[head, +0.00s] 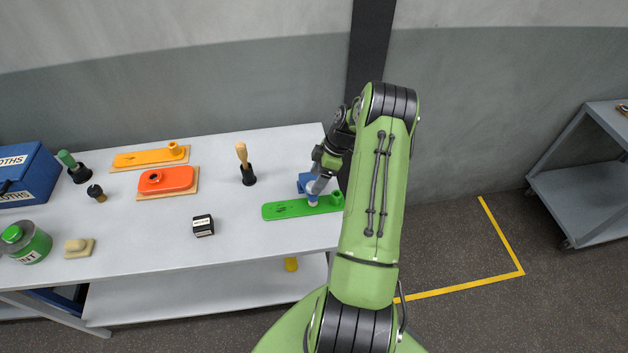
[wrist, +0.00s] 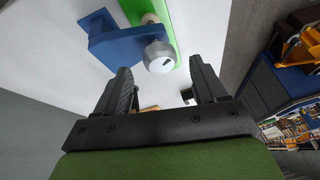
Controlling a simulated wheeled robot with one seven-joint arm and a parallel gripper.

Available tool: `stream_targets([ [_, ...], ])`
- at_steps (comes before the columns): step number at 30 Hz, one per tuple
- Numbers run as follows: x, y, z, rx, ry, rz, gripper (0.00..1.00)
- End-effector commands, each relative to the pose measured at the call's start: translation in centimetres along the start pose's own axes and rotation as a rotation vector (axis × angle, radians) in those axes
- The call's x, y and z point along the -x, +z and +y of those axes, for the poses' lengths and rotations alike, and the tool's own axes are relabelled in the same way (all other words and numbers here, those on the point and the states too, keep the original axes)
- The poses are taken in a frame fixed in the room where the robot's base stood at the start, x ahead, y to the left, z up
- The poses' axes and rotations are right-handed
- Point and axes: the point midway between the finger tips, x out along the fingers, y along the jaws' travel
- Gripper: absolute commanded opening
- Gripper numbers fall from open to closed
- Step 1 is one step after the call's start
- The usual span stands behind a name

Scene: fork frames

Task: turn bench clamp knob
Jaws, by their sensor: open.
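The blue bench clamp (wrist: 112,44) shows in the wrist view with a round silver-white knob (wrist: 160,56) that has a dark slot mark. It lies by a green board (wrist: 170,12). In the head view the blue clamp (head: 304,182) is at the bench's right end, partly hidden by my gripper, beside the green board (head: 285,209). My gripper (wrist: 161,72) is open. In the wrist view its two fingers lie either side of the knob's line, with the knob just beyond the tips and nothing between them. In the head view my gripper (head: 318,184) is over the clamp.
The bench front middle is clear.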

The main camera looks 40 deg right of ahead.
Motion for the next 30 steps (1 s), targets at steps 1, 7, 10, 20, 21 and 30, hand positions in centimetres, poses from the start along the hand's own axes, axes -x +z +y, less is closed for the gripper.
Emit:
stream_targets([
  [1, -0.8, -0.1, -0.1, 0.000, -0.004, 0.001, 0.71],
  [7, -2.6, -0.1, 0.0, -0.001, 0.000, 0.000, 0.71],
  [10, -2.7, 0.0, 0.0, 0.000, 0.000, 0.000, 0.71],
  [20, -2.7, 0.0, 0.0, -0.001, 0.001, 0.000, 0.39],
  [21, -2.7, 0.0, 0.0, -0.001, 0.001, 0.000, 0.33],
  [30, -2.7, 0.0, 0.0, -0.010, 0.004, 0.001, 0.15],
])
